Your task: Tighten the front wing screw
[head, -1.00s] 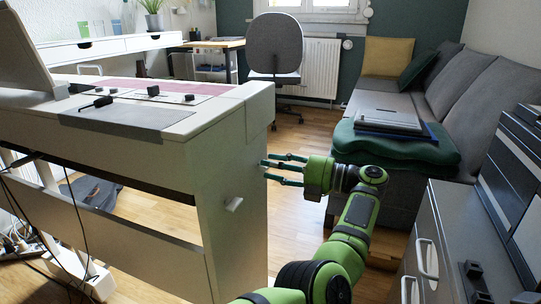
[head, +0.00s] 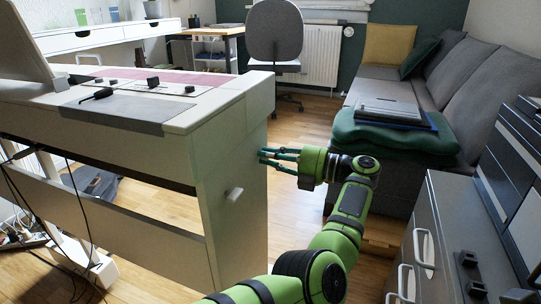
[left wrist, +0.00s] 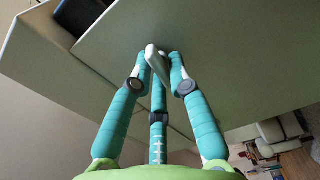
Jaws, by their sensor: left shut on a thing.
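My left gripper (head: 267,157) is beside the end panel of the white digital piano (head: 232,225), near that panel's right edge. In the left wrist view its teal fingers (left wrist: 158,62) are closed around a small white wing screw (left wrist: 155,58) in front of the panel. The fingers hide part of this screw, and it cannot be made out in the head view. A second white wing screw (head: 234,194) sticks out of the same panel, lower and to the left, apart from the gripper. My right gripper is not in view.
A grey cabinet with white handles (head: 424,250) stands at the right, close to my arm. A sofa with a green cushion (head: 380,136) is behind it. Cables (head: 75,225) hang at the left. Wooden floor is free around the office chair (head: 275,45).

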